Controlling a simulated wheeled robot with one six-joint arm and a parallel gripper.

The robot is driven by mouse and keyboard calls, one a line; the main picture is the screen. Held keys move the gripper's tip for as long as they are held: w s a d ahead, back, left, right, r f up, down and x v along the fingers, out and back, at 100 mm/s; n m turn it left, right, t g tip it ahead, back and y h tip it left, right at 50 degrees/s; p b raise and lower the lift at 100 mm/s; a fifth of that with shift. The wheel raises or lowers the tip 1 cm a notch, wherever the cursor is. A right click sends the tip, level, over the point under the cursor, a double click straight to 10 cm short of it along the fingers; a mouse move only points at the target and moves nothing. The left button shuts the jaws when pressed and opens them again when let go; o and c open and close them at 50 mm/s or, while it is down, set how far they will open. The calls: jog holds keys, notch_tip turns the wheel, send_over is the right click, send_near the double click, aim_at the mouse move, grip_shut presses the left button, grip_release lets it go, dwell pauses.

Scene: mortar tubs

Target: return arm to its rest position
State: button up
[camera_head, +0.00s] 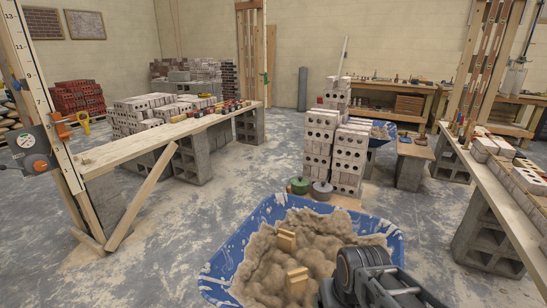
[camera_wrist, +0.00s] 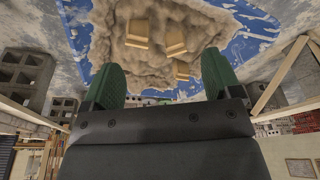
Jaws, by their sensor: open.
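My arm (camera_head: 370,280) shows at the bottom of the head view, over the right part of a blue mortar tub. My gripper (camera_wrist: 160,68) shows in the wrist view with two green fingers wide apart and nothing between them. The blue tub (camera_head: 222,262) is filled with rough tan mortar (camera_head: 262,258). The wrist view shows three such blocks (camera_wrist: 138,32) beyond the fingertips. The fingers are not visible in the head view.
A plank bench (camera_head: 120,152) on concrete blocks stands left, with a leaning board (camera_head: 142,198). A tall brick stack (camera_head: 318,150) stands behind the tub. Another plank bench (camera_head: 500,195) with bricks is at the right. Grey floor (camera_head: 235,190) is clear left of the tub.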

notch_tip(320, 180, up, 20)
jog(key=t+p, duration=0.1)
jog(key=p, duration=1.4)
jog(key=shift+r, duration=0.25)
jog(key=shift+d, duration=0.15)
jog(key=shift+c, duration=0.5)
